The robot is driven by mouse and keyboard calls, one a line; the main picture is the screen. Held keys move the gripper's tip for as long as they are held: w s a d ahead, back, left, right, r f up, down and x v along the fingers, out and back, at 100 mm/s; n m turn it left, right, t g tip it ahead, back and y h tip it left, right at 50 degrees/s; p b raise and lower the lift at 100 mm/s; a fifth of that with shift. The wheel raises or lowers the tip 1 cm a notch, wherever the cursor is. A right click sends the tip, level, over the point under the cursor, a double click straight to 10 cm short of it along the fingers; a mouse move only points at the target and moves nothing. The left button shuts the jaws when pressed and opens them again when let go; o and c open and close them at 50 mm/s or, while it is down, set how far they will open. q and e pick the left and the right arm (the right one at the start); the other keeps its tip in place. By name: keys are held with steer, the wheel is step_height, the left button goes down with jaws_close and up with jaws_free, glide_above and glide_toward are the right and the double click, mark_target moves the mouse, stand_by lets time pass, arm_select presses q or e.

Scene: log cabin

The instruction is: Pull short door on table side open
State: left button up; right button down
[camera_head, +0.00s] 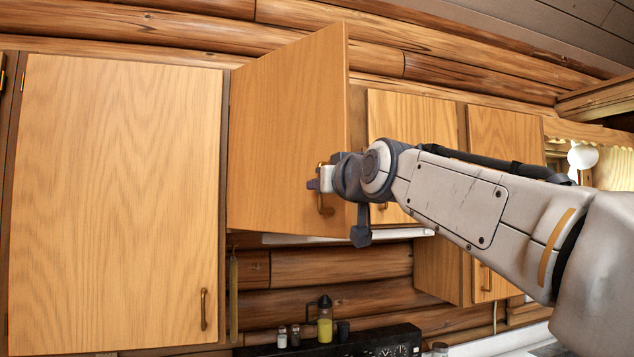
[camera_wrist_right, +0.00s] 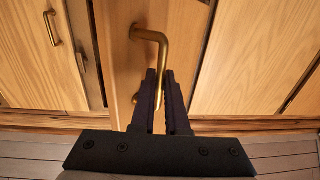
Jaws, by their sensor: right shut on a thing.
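A short wooden cabinet door (camera_head: 285,135) stands swung out from the upper cabinet row in the head view, hinged at its left edge. Its brass handle (camera_head: 325,203) is near its lower right corner. My right gripper (camera_head: 318,183) is at this handle. In the right wrist view the two dark fingers (camera_wrist_right: 162,95) are shut on the brass handle (camera_wrist_right: 152,35), against the door face (camera_wrist_right: 135,60). My left gripper is in neither view.
A tall closed door (camera_head: 115,190) is on the left, and two short closed doors (camera_head: 505,135) are behind my right arm. Below are a black stove panel (camera_head: 385,345), a yellow bottle (camera_head: 325,325) and small shakers (camera_head: 288,336).

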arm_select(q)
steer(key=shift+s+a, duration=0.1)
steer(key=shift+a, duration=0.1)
arm_select(e)
steer(key=shift+a+r, duration=0.15)
steer(key=c, duration=1.2)
jaws_free()
steer(key=shift+w+a, duration=0.1)
arm_select(q)
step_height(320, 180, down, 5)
steer(key=b, duration=0.5)
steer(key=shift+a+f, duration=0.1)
arm_select(e)
steer(key=v, duration=1)
steer(key=shift+s, duration=0.25)
steer(key=shift+c, duration=0.3)
